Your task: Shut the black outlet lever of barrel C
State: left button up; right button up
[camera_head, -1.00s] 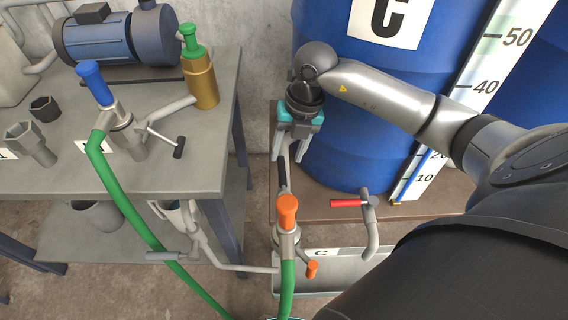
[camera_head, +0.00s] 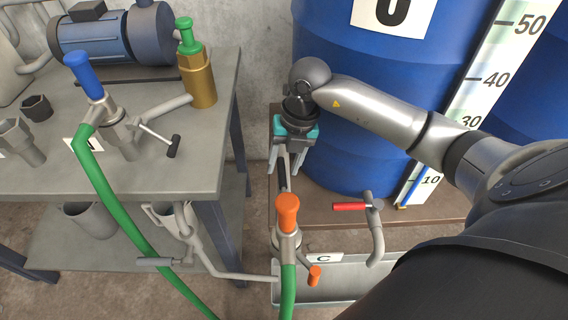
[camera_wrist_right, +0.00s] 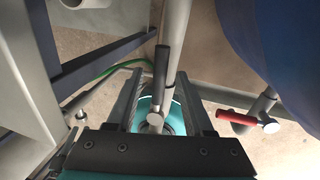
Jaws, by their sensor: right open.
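Barrel C (camera_head: 340,120) is the large blue drum with a C label, partly cut off at the top of the head view. The black outlet lever (camera_head: 283,178) shows below my right gripper (camera_head: 287,166). In the right wrist view the black lever (camera_wrist_right: 161,68) runs lengthwise, in line with the pale pipe. There my right gripper (camera_wrist_right: 159,75) is open, with one finger on each side of the lever in the picture. Whether the fingers touch it or reach its depth, I cannot tell. My left gripper is not in view.
A red-handled lever (camera_head: 350,206) is right of the gripper. An orange-capped fitting (camera_head: 288,215) with a green hose stands below, above a grey trough (camera_head: 340,285) labelled C. A grey workbench (camera_head: 200,150) with a pump and fittings is left.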

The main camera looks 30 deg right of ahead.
grip_shut()
dwell(0.4)
dwell(1.0)
